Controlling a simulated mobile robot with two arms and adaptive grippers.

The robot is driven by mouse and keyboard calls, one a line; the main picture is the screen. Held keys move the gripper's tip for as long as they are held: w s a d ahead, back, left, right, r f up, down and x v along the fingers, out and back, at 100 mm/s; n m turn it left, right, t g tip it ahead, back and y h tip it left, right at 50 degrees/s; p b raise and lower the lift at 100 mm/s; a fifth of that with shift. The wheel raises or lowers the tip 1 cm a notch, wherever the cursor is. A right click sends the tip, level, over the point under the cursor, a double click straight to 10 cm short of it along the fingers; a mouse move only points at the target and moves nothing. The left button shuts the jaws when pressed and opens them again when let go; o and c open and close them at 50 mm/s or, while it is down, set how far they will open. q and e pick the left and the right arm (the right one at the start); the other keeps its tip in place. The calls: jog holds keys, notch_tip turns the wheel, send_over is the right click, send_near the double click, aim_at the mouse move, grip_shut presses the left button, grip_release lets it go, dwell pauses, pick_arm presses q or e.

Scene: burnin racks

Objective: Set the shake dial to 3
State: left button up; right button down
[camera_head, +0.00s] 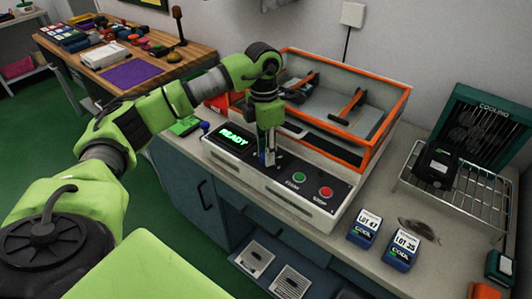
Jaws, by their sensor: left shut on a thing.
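The shaker machine (222,158) stands on the bench, with a sloped white front panel and an orange-framed clear box behind it. My left gripper (267,158) points down at the panel, between the display and the buttons, and is shut on the shake dial. The gripper covers the dial, so its pointer and numbers cannot be read. A green button (299,177) and a red button (326,192) sit to the right of the gripper. My right gripper is not in view.
Two blue-and-white lot blocks (366,226) stand right of the machine. Behind them are a wire rack (480,192) holding a black unit and a green cooling unit (486,127). The orange frame (345,68) rises right behind my left wrist. A wooden table (190,66) stands back left.

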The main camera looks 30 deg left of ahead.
pick_arm(q)
jog(key=shift+m, duration=0.5)
dwell(0.3)
jog(key=o, duration=1.1)
